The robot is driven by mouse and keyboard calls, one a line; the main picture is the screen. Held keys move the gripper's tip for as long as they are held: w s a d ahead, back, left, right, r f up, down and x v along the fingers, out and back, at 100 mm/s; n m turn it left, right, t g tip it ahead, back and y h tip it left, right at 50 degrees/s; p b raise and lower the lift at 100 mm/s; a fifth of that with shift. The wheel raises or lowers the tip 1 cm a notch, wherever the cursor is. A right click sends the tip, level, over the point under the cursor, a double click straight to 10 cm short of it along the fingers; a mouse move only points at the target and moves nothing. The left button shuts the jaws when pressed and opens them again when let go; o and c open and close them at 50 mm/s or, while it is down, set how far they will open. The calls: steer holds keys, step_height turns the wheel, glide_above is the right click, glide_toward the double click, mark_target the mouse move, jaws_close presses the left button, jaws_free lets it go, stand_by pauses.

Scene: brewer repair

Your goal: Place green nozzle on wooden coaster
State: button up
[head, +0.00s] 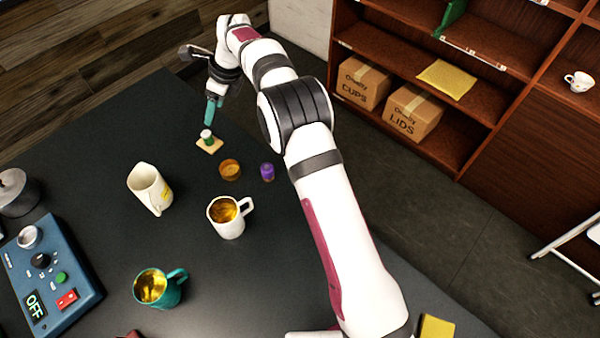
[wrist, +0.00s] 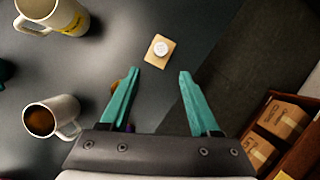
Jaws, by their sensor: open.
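My gripper (head: 209,121) is just above the nozzle in the head view. In the wrist view, my gripper (wrist: 160,73) has its two teal fingers spread apart, with nothing between them. The nozzle lies beyond the fingertips, apart from them.
An amber round piece (head: 230,170) and a purple piece (head: 267,172) lie nearby. A white pitcher (head: 150,188), a white mug (head: 228,217), a teal mug (head: 160,288) and a blue control box (head: 50,275) stand on the dark table. Shelves are beyond.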

steer(key=s+d+r+n+h, duration=0.1)
steer(key=s+d+r+n, duration=0.4)
steer(key=s+d+r, duration=0.35)
steer(key=s+d+r+n+h, duration=0.1)
steer(key=s+d+r+n, duration=0.35)
steer(key=s+d, duration=0.65)
steer(key=s+d+f+n, duration=0.2)
steer(key=s+n, duration=0.1)
steer(key=s, duration=0.7)
steer(key=s+d+f+n+g, duration=0.1)
steer(key=s+d+f+n, duration=0.1)
steer(key=s, duration=0.9)
steer(key=shift+d+f+n+g+h, duration=0.35)
steer(key=shift+d+n, duration=0.2)
steer(key=shift+d, duration=0.25)
